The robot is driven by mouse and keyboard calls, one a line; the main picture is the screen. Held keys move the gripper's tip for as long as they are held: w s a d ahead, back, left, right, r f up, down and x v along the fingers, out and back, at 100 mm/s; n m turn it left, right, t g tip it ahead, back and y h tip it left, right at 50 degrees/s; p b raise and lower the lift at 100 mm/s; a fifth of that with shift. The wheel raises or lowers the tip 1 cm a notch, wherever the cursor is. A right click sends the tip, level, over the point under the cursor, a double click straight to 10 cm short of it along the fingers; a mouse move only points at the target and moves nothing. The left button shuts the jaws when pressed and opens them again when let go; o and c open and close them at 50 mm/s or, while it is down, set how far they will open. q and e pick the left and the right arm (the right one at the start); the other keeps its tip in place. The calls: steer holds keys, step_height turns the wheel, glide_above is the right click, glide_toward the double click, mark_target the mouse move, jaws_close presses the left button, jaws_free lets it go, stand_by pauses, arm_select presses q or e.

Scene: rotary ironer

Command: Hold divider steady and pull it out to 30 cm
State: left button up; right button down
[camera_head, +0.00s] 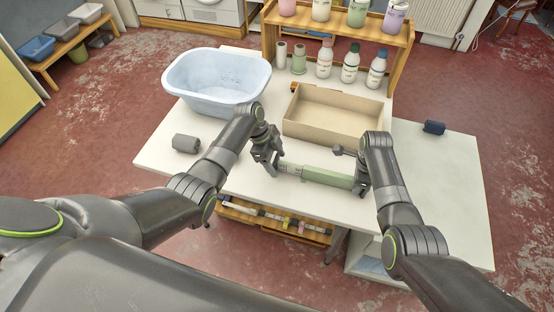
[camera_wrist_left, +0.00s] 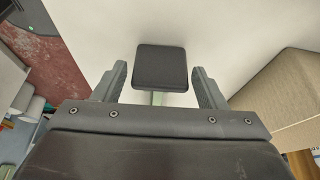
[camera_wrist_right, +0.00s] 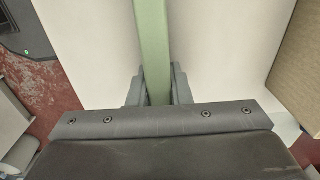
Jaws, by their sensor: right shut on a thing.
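The divider, a pale green bar (camera_head: 315,174) with a lighter section at its left end, lies left to right above the white table, in front of the drawer-like box. My right gripper (camera_head: 359,184) is shut on its right part. In the right wrist view the green bar (camera_wrist_right: 152,50) runs between the closed fingers (camera_wrist_right: 158,90). My left gripper (camera_head: 271,167) is at the left end. In the left wrist view its fingers (camera_wrist_left: 160,82) stand open on either side of the dark square end pad (camera_wrist_left: 161,66), with gaps on both sides.
An open beige box (camera_head: 320,137) lies just behind the divider. A pale blue basin (camera_head: 205,98) stands at the back left, with a grey cylinder (camera_head: 185,143) in front of it. Bottles (camera_head: 350,68) stand behind the box.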

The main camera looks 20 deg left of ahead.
arm_select(q)
steer(key=shift+o, duration=0.5)
steer(key=v, duration=1.2)
arm_select(e)
steer(key=c, duration=1.3)
jaws_free()
steer(key=shift+o, duration=0.2)
